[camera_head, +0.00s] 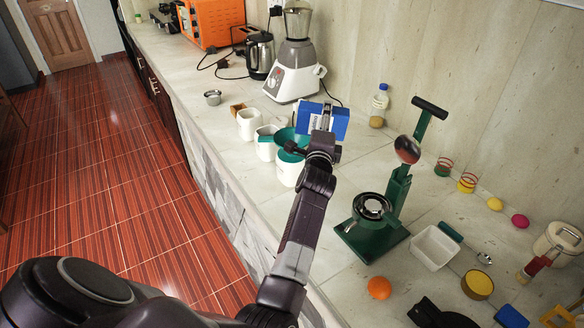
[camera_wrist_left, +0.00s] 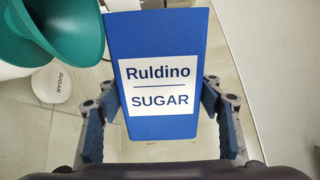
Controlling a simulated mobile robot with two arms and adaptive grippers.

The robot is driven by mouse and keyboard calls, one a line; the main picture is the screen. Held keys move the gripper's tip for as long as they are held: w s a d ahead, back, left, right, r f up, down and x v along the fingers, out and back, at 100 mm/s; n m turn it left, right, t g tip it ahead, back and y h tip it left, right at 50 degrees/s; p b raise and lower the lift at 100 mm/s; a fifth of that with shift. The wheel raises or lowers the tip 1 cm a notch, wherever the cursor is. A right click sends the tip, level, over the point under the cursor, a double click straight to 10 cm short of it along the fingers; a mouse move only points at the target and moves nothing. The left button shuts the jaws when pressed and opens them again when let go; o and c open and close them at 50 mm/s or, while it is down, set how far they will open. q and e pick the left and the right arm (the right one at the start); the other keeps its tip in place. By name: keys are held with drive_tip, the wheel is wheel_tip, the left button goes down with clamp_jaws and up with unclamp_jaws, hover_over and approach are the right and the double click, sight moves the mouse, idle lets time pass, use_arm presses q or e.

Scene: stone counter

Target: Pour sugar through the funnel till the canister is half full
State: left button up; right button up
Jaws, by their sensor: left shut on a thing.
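My left gripper (camera_head: 322,143) is shut on the blue sugar box (camera_head: 336,122). In the left wrist view the gripper (camera_wrist_left: 165,125) has a finger on each side of the box (camera_wrist_left: 155,40), whose white label reads "Ruldino SUGAR". The box is held above the counter, close beside the teal funnel (camera_wrist_left: 70,25). In the head view the funnel (camera_head: 285,136) is partly hidden by my gripper. White canisters (camera_head: 248,124) stand in a row beneath and beside it. A white round lid marked "SUGAR" (camera_wrist_left: 60,85) lies on the counter. No sugar is seen flowing. The canister's fill level is hidden.
A blender (camera_head: 296,65) and an orange toaster oven (camera_head: 212,22) stand farther back. A green press stand (camera_head: 372,235), a white tray (camera_head: 434,248) and an orange (camera_head: 379,288) are to the right. A bottle (camera_head: 379,104) stands by the wall.

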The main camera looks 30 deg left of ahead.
use_arm(q)
drive_tip(key=shift+s+a+r+n+p, duration=0.15)
drive_tip(key=shift+a+r+n+p, duration=0.15)
drive_tip(key=shift+r+n+p, duration=0.5)
idle(7.2)
